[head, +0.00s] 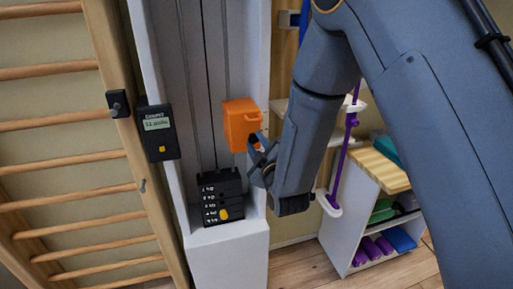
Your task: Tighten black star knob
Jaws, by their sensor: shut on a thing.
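An orange carriage block (240,124) sits on the vertical rails of the white column. My gripper (259,152) is at the lower right side of this block, shut on a small dark part there, which I take to be the black star knob. The jaws and wrist hide nearly all of the knob, so its shape and how far it is turned cannot be made out.
Below the block is a black weight stack (222,197) with a yellow pin. A black counter (157,132) hangs on the column's left edge, beside wooden wall bars (60,156). A low shelf (345,224) with coloured items stands at right, behind my arm.

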